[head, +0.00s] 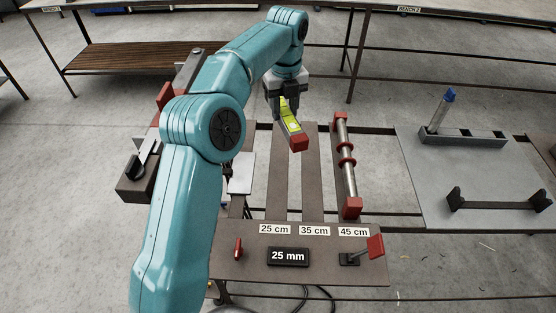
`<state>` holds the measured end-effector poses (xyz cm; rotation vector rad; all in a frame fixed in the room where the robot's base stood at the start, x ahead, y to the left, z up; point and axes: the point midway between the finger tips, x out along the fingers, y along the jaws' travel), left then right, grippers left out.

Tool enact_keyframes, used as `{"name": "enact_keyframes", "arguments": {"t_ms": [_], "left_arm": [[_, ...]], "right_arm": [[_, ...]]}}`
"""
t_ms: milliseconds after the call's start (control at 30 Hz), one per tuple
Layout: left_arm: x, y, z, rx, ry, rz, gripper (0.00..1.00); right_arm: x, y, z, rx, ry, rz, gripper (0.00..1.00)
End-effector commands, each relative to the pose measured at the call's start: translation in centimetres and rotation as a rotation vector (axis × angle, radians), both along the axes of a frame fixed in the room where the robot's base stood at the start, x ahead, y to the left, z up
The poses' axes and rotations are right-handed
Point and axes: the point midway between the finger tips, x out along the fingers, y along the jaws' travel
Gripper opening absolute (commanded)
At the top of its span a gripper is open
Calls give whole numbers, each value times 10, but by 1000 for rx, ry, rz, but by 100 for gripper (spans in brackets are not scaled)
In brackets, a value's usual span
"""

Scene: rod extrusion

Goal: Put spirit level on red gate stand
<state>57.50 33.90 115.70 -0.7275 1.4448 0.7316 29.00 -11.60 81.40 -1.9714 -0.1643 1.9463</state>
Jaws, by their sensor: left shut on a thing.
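The spirit level (289,112) is a yellow-green bar at the centre of the head view. My left gripper (283,97) is shut on its far end, and the bar points toward me, sloping down in the picture. A red block (298,143) shows at its near end. I cannot tell whether this block is the level's end, or the red gate stand under or behind it. Other red blocks sit at the far end (340,119) and near end (351,208) of the metal rod in the 45 cm lane. My right gripper is not in view.
The bench has brown strips (312,180) with 25, 35 and 45 cm labels, a 25 mm sign (288,256) and a red-handled lever (375,247). A metal rod (346,165) with red rings lies right. A grey table (470,180) holds a blue-tipped post (442,108).

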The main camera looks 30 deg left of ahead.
Motion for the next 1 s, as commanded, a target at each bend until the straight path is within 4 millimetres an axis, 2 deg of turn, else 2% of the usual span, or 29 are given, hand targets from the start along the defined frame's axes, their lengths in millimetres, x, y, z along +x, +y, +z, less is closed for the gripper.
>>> {"name": "enact_keyframes", "arguments": {"t_ms": [100, 200, 333, 533, 800, 1000], "left_arm": [[3, 12, 10, -4, -2, -201, 0], [3, 19, 14, -7, -3, -313, 0], [4, 23, 4, -9, 0, -378, 0], [4, 23, -49, -10, 3, -387, 0], [4, 23, -118, -11, 2, -386, 0], [5, 23, -142, -9, -3, -385, 0]], "right_arm": [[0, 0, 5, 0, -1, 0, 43], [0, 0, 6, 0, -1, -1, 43], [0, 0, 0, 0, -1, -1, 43], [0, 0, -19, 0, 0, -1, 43], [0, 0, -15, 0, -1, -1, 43], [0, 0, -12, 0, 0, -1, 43]]}}
